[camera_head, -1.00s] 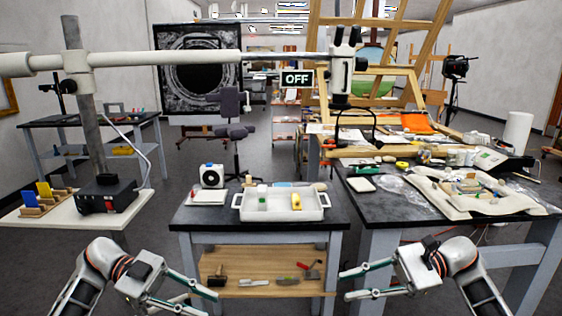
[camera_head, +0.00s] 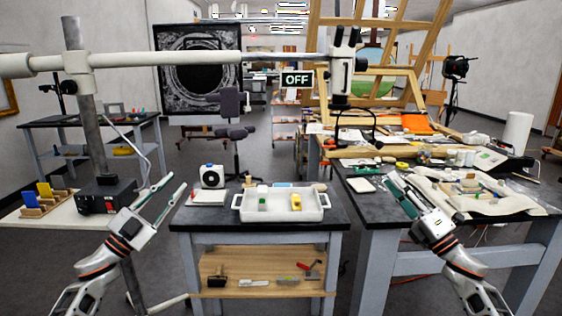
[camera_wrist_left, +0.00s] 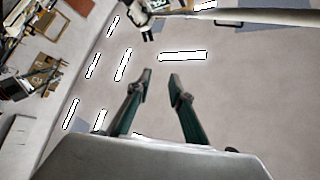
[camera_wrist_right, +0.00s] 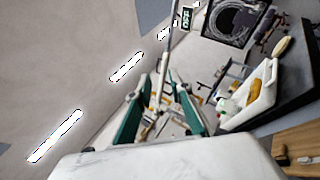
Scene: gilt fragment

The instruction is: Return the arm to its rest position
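My left gripper (camera_head: 176,184) is raised in the head view, left of the middle table's edge, with its fingers pointing up and to the right. In the left wrist view its fingertips (camera_wrist_left: 160,76) stand apart with nothing between them. My right gripper (camera_head: 384,184) is raised in front of the right worktable, its fingers pointing up and to the left. In the right wrist view its fingertips (camera_wrist_right: 163,86) are also apart and no held thing shows. Both grippers are open and empty.
A white tray (camera_head: 282,215) with a small bottle and a yellow object stands on the middle table (camera_head: 190,219). A white device (camera_head: 212,176) is beside it. The right worktable (camera_head: 375,213) is cluttered. A microscope boom (camera_head: 200,58) crosses above on the left.

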